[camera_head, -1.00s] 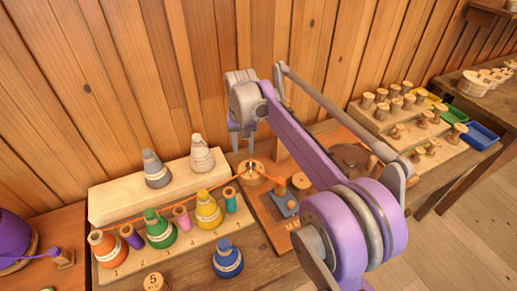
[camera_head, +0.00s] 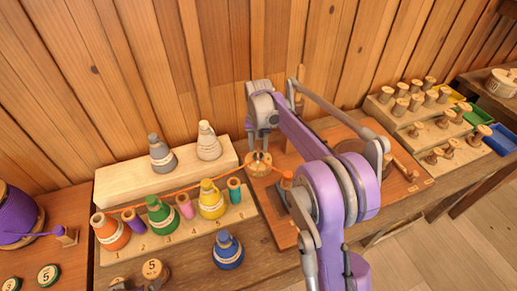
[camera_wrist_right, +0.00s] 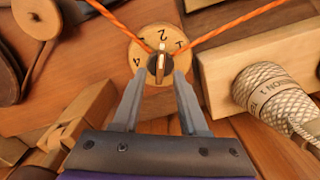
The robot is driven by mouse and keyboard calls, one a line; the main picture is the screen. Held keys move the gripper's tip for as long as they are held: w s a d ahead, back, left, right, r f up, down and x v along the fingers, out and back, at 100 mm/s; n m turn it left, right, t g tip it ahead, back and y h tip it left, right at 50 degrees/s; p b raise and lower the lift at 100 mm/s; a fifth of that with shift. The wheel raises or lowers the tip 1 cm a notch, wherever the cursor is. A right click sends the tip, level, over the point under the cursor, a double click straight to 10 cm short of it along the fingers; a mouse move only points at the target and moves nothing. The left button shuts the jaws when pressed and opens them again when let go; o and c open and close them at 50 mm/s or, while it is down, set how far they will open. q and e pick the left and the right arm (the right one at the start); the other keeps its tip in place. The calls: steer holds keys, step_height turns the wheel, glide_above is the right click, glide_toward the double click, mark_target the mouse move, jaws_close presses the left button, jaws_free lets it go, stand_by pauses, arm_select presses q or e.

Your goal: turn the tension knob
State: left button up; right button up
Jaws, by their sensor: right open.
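The tension knob (camera_wrist_right: 158,66) is a small dark knob with a pale pointer on a round wooden dial. In the right wrist view the pointer lies roughly along the line towards the 2; a 4 is at the left. The dial also shows in the head view (camera_head: 259,169). My right gripper (camera_wrist_right: 159,79) is open, its fingertips at the left and right of the knob's near part. I cannot tell whether they touch it. In the head view the right gripper (camera_head: 259,148) is just above the dial. My left gripper is not in view.
An orange thread (camera_head: 158,198) runs from the orange cone (camera_head: 110,232) to the dial. Cones and small spools stand on a numbered rack left of it; grey (camera_head: 162,156) and cream (camera_head: 208,144) cones stand behind. Stepped racks (camera_head: 412,112) of wooden spools are at the right.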

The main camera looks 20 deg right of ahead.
steer(key=shift+f, duration=0.7)
jaws_close()
